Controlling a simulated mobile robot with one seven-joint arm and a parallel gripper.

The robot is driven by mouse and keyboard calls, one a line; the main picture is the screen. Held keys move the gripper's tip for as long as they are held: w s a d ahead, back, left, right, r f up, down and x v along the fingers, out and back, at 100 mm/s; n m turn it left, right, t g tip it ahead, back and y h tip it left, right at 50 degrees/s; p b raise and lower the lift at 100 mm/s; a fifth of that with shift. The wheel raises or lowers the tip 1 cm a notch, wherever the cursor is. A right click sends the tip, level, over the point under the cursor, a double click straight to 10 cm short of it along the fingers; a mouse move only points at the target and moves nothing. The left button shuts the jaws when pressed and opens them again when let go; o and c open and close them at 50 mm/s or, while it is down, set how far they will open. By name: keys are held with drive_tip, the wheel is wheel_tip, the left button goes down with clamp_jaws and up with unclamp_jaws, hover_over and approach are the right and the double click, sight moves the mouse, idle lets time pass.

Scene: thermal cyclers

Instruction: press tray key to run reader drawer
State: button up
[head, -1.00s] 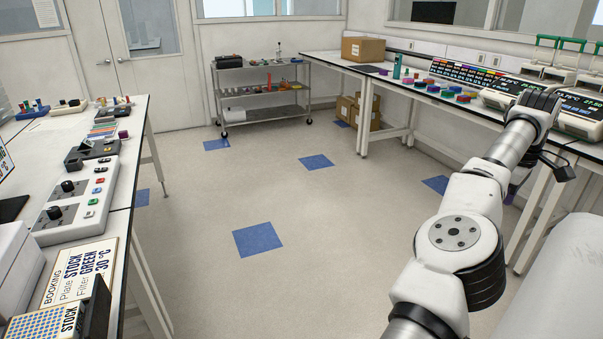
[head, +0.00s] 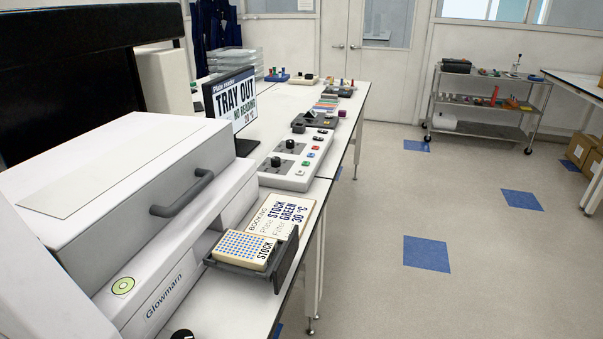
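A white plate reader marked "Glowmarn" (head: 150,215) fills the left of the head view, with a dark handle on its lid. Its drawer (head: 286,262) is out at the front and carries a plate (head: 243,250) labelled "STOCK". A screen (head: 235,97) behind the reader says "TRAY OUT", "NO READING" and 30 °C. A grey-white control box (head: 290,178) with two black knobs stands beyond the drawer. Small coloured keys (head: 311,155), among them a red and a green one, line its right side; their labels are too small to read. My gripper is out of view.
A booking card (head: 300,218) reading "STOCK GREEN 30 °C" lies beside the drawer. A black device (head: 313,121) and small items stand farther along the bench. The floor (head: 450,205) right of the bench is clear; a metal cart (head: 485,105) stands at the back.

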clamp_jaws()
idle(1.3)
